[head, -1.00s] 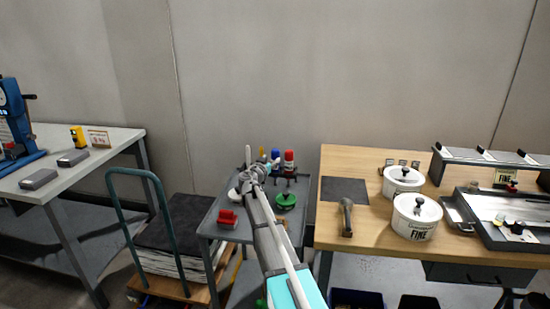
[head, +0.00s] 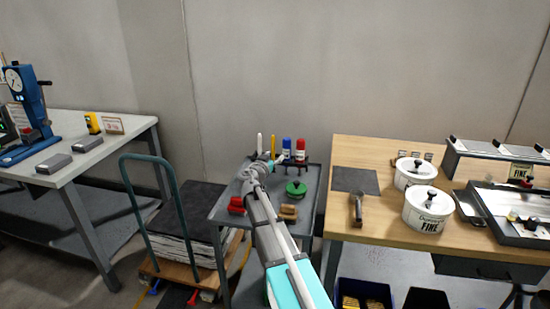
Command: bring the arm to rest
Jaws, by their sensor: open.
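My arm reaches up from the bottom of the head view over the grey cart (head: 225,215). My gripper (head: 270,164) is at its far end, above the back part of the cart, small and partly covered by my wrist. It is open, and I see nothing held in it.
On the cart are a red block (head: 237,205), a green round piece (head: 296,188), a tan brush-like block (head: 288,212) and red (head: 300,149) and blue (head: 286,148) bottles. A wooden bench (head: 375,205) with white pots (head: 428,208) stands right. A trolley (head: 180,225) and a grey-topped bench (head: 100,155) stand left.

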